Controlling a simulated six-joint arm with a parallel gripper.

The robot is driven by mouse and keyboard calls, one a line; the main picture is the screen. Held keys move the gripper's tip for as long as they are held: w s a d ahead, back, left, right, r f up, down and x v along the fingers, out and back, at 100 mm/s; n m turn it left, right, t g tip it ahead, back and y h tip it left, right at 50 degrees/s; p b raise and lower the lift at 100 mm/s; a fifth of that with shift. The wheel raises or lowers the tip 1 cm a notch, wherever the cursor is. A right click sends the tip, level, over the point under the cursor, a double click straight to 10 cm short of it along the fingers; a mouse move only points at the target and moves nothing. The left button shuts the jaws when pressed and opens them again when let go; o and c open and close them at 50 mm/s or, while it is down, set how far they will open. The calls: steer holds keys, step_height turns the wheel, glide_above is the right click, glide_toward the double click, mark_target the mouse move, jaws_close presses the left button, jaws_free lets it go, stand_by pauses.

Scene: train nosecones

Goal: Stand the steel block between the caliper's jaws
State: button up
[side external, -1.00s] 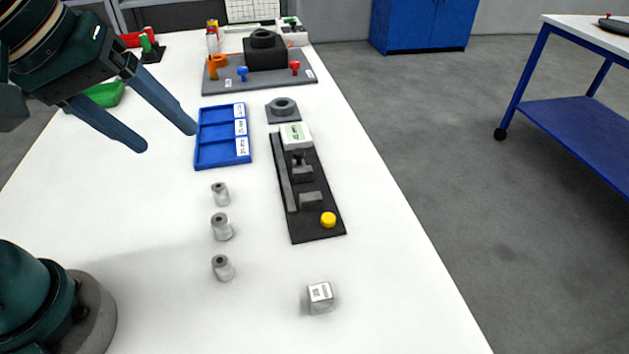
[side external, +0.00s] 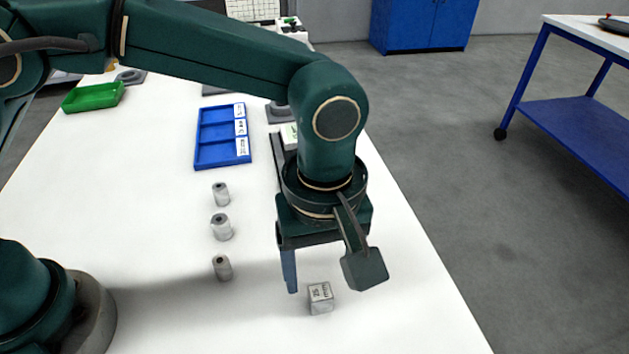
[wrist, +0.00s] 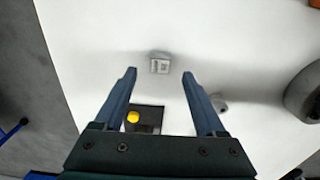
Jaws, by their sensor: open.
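The steel block (side external: 320,297) stands on the white table near its front right, with a printed label on its top face. It also shows in the wrist view (wrist: 160,63), ahead of and between my fingertips. My gripper (wrist: 159,72) is open and empty above the table, pointing down close to the block, not around it. In the side view one finger (side external: 289,272) hangs just left of the block.
Several grey cylinders (side external: 222,227) stand in a row left of the block. A blue tray (side external: 223,137) with labelled compartments lies farther back, and a green bin (side external: 93,97) is at the far left.

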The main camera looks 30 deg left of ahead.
mark_target(320, 292)
steer(key=shift+f, duration=2.35)
jaws_close()
